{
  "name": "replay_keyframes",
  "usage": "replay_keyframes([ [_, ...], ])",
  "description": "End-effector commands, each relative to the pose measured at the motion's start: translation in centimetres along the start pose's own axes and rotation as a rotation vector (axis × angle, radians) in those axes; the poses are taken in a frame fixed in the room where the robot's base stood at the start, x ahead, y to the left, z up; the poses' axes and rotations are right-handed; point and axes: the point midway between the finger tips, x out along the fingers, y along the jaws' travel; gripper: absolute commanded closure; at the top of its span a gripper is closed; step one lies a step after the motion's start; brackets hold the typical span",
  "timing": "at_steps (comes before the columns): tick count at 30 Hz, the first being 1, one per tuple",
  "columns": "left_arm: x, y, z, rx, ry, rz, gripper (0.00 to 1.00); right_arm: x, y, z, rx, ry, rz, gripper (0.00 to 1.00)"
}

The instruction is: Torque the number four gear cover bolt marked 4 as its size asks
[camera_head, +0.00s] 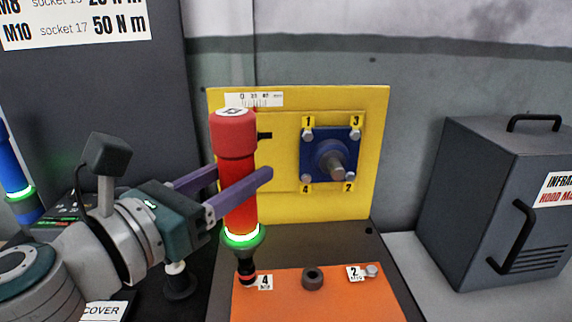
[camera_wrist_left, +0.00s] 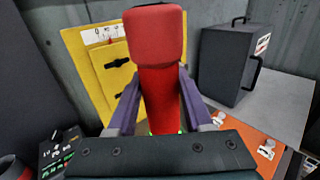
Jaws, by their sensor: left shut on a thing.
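My left gripper (camera_head: 240,176) is shut on a red torque tool (camera_head: 239,205) with a green glowing ring and a dark socket end. The tool stands upright. It also shows between the purple fingers in the left wrist view (camera_wrist_left: 158,95). Its socket tip is at the far left corner of an orange plate (camera_head: 320,295), beside the label 4 (camera_head: 265,282). The bolt there is mostly hidden under the tip; I cannot tell whether the socket is fully seated. A bolt (camera_head: 372,270) marked 2 stands at the plate's far right. My right gripper is not in view.
A yellow panel (camera_head: 290,100) behind carries a blue flange (camera_head: 322,150) with bolts marked 1 to 3 and 4. A blue tool (camera_head: 15,170) stands at left. A grey cabinet (camera_head: 480,200) stands at right. A size chart (camera_head: 75,22) hangs upper left.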

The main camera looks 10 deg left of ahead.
Motion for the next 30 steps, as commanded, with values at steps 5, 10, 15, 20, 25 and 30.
replay_keyframes([
  [5, 0.1, 0.0, 1.8, 0.0, -0.009, 0.0, 1.0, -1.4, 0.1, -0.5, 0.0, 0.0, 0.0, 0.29],
  [10, 0.1, 0.0, 2.9, 0.0, -0.01, 0.0, 1.0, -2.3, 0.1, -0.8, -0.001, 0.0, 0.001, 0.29],
  [15, 0.1, 0.0, 3.6, -0.001, -0.01, -0.001, 1.0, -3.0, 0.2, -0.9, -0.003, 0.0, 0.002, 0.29],
  [20, 0.1, 0.0, 3.5, -0.001, -0.01, -0.001, 1.0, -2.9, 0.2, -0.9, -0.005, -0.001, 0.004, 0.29],
  [25, 0.1, 0.0, 3.5, -0.001, -0.01, -0.001, 1.0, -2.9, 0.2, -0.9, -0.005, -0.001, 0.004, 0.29],
  [30, 0.1, 0.0, 3.5, -0.001, -0.01, -0.001, 1.0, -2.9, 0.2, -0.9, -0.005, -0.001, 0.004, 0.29],
])
